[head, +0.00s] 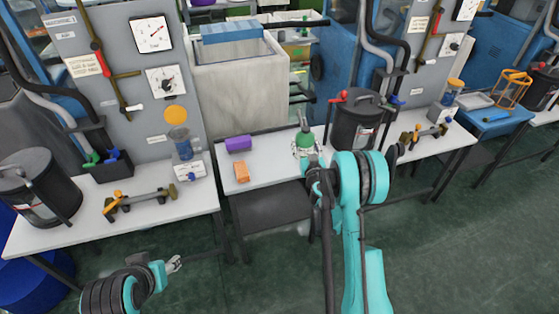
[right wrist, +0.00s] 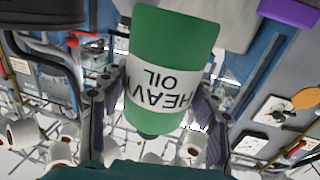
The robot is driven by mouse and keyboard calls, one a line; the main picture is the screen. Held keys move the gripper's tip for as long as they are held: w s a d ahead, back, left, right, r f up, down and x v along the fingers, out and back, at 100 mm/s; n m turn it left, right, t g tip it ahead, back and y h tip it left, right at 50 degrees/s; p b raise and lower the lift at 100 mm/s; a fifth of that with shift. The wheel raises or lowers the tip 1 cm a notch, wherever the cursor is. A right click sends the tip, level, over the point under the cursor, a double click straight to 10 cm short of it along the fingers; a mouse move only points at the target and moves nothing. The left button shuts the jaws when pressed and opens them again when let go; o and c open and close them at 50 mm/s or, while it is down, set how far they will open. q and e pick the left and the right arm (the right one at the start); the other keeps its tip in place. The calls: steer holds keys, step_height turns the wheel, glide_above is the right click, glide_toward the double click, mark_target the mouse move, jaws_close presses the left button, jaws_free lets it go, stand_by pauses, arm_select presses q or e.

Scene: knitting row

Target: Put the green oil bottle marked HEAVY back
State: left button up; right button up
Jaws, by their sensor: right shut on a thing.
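The green oil bottle (head: 304,140) shows in the head view at the middle table, roughly upright with its spout up. In the right wrist view the bottle (right wrist: 175,35) fills the middle, and its white label reads HEAVY OIL upside down. My right gripper (head: 306,154) is shut on it, with one finger on each side in the right wrist view (right wrist: 155,112). I cannot tell whether the bottle's base touches the table. My left gripper (head: 174,264) is low at the left in front of the tables, away from the bottle; its finger opening is unclear.
A dark lidded pot (head: 357,125) stands close to the bottle's right. A large pale bin (head: 240,95) stands behind.

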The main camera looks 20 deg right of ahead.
steer(key=w+a+f+b, duration=0.2)
steer(key=f, duration=0.1)
steer(key=w+a+f+b, duration=0.2)
steer(key=w+a+f, duration=0.1)
steer(key=f, duration=0.1)
steer(key=w+a+f+b, duration=0.2)
steer(key=w+f, duration=0.1)
steer(key=f, duration=0.1)
steer(key=shift+a, duration=0.4)
steer(key=shift+r, duration=0.15)
steer(key=o, duration=1)
steer(key=shift+f, duration=0.2)
steer(key=o, duration=0.4)
steer(key=shift+r, duration=0.2)
